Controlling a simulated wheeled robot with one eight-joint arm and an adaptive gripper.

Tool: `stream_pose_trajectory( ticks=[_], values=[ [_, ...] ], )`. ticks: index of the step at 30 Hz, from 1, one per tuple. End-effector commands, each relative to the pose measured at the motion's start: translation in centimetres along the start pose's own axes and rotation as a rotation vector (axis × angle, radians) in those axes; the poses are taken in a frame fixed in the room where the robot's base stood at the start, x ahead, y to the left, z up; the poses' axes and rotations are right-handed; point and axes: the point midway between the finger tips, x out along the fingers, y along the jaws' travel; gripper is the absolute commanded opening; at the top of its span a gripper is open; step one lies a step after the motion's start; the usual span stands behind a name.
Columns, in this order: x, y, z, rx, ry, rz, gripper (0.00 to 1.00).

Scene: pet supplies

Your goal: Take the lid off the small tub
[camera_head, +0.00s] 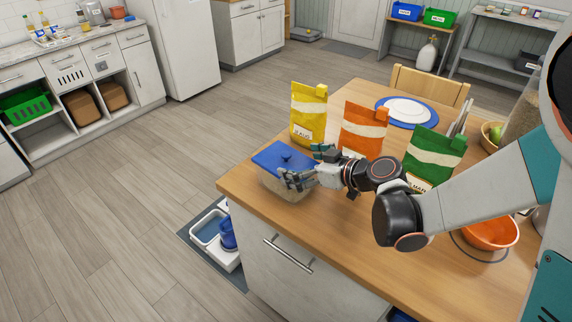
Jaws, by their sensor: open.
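The small tub (287,189) stands on the wooden counter near its left corner. It is clear with tan contents. Its blue lid (270,157) is on top, with a dark blue knob (286,157) in the middle. My gripper (302,166) is at the right side of the tub, pointing left, with its fingers apart and nothing seen between them. The fingers are close to the knob and the lid's right edge; I cannot tell whether they touch. My gripper hides the right part of the lid and tub.
Yellow (308,114), orange (361,131) and green (432,158) bags stand behind my gripper and arm. A white plate on a blue one (383,101) lies farther back. An orange bowl (490,233) is at the right. Bare counter (322,218) lies in front of my gripper.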

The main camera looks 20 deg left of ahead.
Motion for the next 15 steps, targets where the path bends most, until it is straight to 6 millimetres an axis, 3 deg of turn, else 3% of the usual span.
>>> stream_pose_trajectory(
  ticks=[5, 12, 13, 15],
  values=[
    [2.6, -0.1, 0.1, 0.000, 0.000, -0.001, 1.00],
    [2.9, 0.0, -0.1, 0.000, 0.000, 0.000, 1.00],
    [2.9, 0.0, -0.1, 0.000, 0.000, 0.000, 0.98],
    [2.9, 0.0, -0.1, 0.000, 0.000, 0.000, 0.82]
  ],
)
